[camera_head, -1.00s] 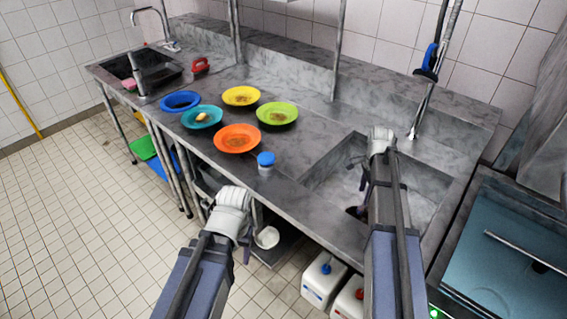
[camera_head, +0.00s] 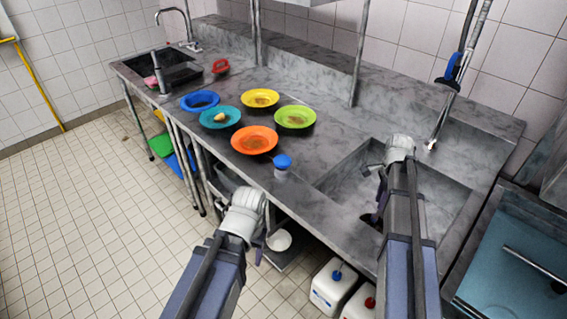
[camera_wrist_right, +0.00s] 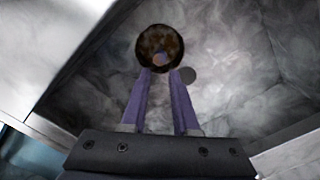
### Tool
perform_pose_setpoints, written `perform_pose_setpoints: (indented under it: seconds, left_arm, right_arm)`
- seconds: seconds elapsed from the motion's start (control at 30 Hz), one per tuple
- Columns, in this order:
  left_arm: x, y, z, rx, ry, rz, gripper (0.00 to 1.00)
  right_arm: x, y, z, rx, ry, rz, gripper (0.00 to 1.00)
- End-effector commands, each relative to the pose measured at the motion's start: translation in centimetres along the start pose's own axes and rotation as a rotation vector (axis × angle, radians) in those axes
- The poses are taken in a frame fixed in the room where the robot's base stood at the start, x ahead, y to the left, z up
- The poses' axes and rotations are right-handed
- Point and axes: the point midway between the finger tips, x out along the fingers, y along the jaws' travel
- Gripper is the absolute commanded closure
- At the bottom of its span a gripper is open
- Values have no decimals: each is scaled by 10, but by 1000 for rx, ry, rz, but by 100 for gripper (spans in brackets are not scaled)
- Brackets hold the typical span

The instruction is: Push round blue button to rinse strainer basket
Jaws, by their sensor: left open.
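A round blue button-like top (camera_head: 282,161) sits on a small white base on the counter, between the orange plate and the sink. The dark round strainer basket (camera_wrist_right: 150,38) has brown residue inside. In the right wrist view the purple fingers of my right gripper (camera_wrist_right: 160,68) close around its small central knob. A grey disc (camera_wrist_right: 188,76), perhaps the drain, shows beside it on the sink floor. In the head view the basket (camera_head: 371,219) is a dark shape in the sink, partly hidden by my arm. My left gripper (camera_head: 266,248) is open and empty, off the counter's front edge.
Orange (camera_head: 254,149), green (camera_head: 295,124), yellow (camera_head: 260,103), teal (camera_head: 220,126) and blue (camera_head: 199,106) plates stand left on the counter. A blue-handled sprayer (camera_head: 452,68) hangs above the sink (camera_head: 440,215). White canisters (camera_head: 332,288) stand below.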

Motion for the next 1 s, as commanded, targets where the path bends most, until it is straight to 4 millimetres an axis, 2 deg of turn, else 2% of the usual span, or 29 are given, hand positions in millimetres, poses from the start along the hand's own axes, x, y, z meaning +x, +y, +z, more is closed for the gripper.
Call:
perform_pose_setpoints:
  seconds: [0.03,0.23,1.0]
  left_arm:
    - [0,0,0,0,0,0,40]
    - [0,0,0,0,0,0,40]
    - [0,0,0,0,0,0,40]
  right_arm:
    - [0,0,0,0,0,0,78]
    - [0,0,0,0,0,0,100]
    - [0,0,0,0,0,0,100]
